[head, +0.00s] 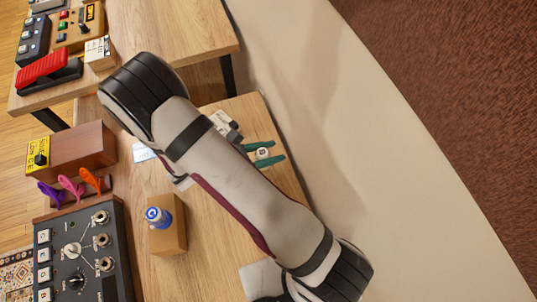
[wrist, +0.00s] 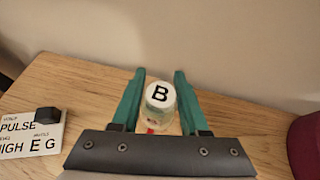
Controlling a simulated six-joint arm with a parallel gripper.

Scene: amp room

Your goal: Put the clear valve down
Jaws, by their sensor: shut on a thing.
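The clear valve (wrist: 160,98) is a see-through tube with a white round top marked B and a bit of red low down. My gripper (wrist: 160,74) has its two green fingers on either side of it and is shut on it. In the head view the valve's white top (head: 262,153) shows small between the fingers of my gripper (head: 278,151), over the right part of the wooden table (head: 205,262). The valve looks about upright. Its lower end is hidden by the gripper, so I cannot tell whether it touches the table.
A wooden block (head: 167,240) holds a blue-topped valve (head: 157,216). A dark amp panel (head: 85,255), colored clips (head: 75,186) and a brown box (head: 85,150) stand left. A lettered card (wrist: 28,140) lies left in the wrist view. Bare wood surrounds the gripper; a wall stands behind.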

